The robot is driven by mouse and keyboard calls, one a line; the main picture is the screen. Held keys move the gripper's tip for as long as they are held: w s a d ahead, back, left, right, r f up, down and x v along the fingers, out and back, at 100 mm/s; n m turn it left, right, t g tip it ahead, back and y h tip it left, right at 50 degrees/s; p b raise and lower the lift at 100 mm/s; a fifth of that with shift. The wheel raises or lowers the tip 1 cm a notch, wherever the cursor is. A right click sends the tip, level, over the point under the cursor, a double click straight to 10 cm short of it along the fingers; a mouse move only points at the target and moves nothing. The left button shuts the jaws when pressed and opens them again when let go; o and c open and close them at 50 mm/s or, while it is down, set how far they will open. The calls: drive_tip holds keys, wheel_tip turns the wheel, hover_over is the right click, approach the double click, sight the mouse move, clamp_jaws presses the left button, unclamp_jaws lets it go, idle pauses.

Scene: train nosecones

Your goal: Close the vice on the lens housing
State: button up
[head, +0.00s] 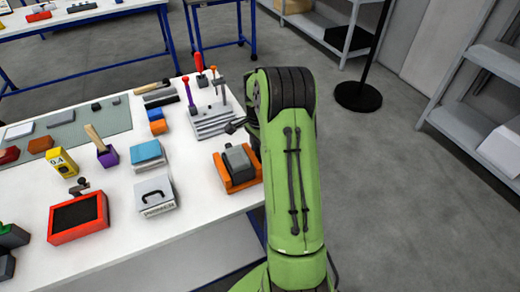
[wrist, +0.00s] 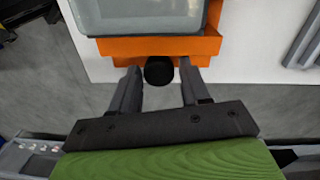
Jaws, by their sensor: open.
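The orange vice (head: 240,186) stands near the front right edge of the white table, with the grey block-shaped lens housing (head: 237,160) in it. In the wrist view the orange vice (wrist: 115,47) and the pale grey housing (wrist: 140,15) fill the top. A round black knob (wrist: 158,70) sticks out from the vice's near side. My gripper (wrist: 160,72) is open, with one dark finger on each side of the knob and visible gaps between. I cannot tell how deep the knob sits between them. In the head view my green arm hides most of the gripper.
A grey slotted rack (head: 215,120) with upright tools stands behind the vice. A grey-white box with a handle (head: 155,195) and a blue-topped box (head: 147,155) stand to its left. A red tray (head: 78,217) lies further left.

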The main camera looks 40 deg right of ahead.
sight(259, 149)
drive_tip(key=c, duration=0.8)
drive_tip(key=shift+o, duration=0.2)
drive_tip(key=shift+m, duration=1.6)
drive_tip(key=o, duration=0.8)
drive_tip(key=shift+c, duration=0.2)
drive_tip(key=shift+r, duration=0.15)
wheel_tip(259, 149, up, 16)
drive_tip(key=p, duration=0.3)
drive_tip(key=shift+w+f, duration=0.25)
drive_tip(key=shift+w, duration=0.05)
drive_tip(key=shift+o, duration=0.2)
drive_tip(key=shift+d, duration=0.1)
